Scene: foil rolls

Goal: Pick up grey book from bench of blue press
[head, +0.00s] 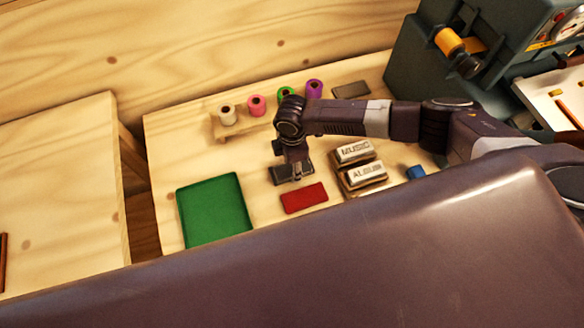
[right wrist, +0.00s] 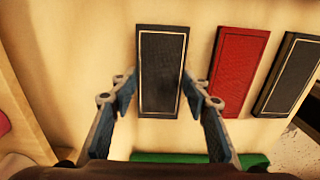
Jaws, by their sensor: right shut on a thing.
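The grey book (right wrist: 161,60), dark with a thin pale border line, lies in the middle of the right wrist view. In the head view it shows as a dark flat piece (head: 281,176) on the pale wooden bench (head: 166,135). My right gripper (head: 298,172) is over it, with its fingers on the book's two long sides, shut on it. I cannot tell if the book is clear of the bench. The blue press (head: 425,60) is at the upper right of the head view. My left gripper is not in view.
A red book (head: 304,198) lies close beside the held one; another dark book (right wrist: 288,75) lies beyond it in the wrist view. A green tray (head: 213,207), foil rolls on a wooden stand (head: 243,126) and stamped blocks (head: 361,177) are near. A grey flat piece (head: 351,90) lies behind.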

